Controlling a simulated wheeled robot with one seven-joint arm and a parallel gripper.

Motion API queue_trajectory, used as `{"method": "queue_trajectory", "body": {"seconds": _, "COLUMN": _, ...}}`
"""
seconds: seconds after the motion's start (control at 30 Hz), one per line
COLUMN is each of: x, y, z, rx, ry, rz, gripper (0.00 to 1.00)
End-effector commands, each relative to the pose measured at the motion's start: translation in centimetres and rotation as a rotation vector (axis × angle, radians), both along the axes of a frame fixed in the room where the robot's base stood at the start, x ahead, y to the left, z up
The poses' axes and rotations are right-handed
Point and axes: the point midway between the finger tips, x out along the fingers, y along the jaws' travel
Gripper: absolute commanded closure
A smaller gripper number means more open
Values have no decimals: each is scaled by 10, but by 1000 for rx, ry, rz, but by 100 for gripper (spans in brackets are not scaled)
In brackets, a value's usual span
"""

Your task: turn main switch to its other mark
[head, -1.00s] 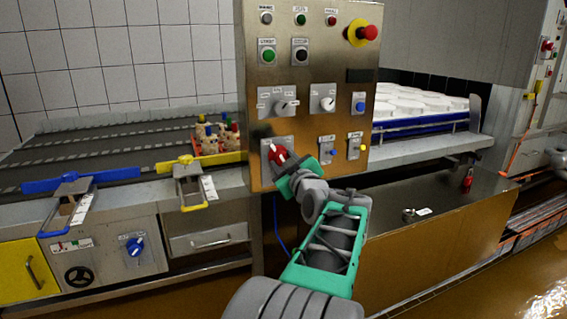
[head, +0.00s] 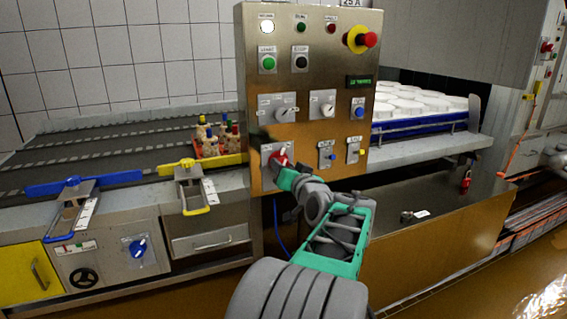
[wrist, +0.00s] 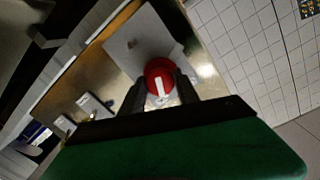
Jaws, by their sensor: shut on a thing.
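The main switch (head: 284,154) is a red round knob with a white pointer mark, on a pale plate low on the left of the steel control panel (head: 345,80). My gripper (head: 279,162) is at the knob, coming from below. In the wrist view the red knob (wrist: 158,72) sits between the two dark fingers of my gripper (wrist: 160,82), which are shut on its sides. The white mark shows on the knob's face there. The lettering on the plate is too small to read, and my gripper hides part of it.
Above the main switch are two grey rotary knobs (head: 286,114) (head: 328,103), push buttons and a red emergency stop (head: 368,39). A conveyor (head: 100,145) lies left and a tray of white moulds (head: 420,125) right.

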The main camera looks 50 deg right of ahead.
Motion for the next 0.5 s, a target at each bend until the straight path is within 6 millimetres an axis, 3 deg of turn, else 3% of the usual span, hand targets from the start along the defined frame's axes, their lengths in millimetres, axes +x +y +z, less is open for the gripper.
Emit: {"method": "queue_trajectory", "body": {"seconds": 0.5, "x": 0, "y": 1, "z": 0, "rx": 292, "ry": -168, "rz": 1, "gripper": 100}}
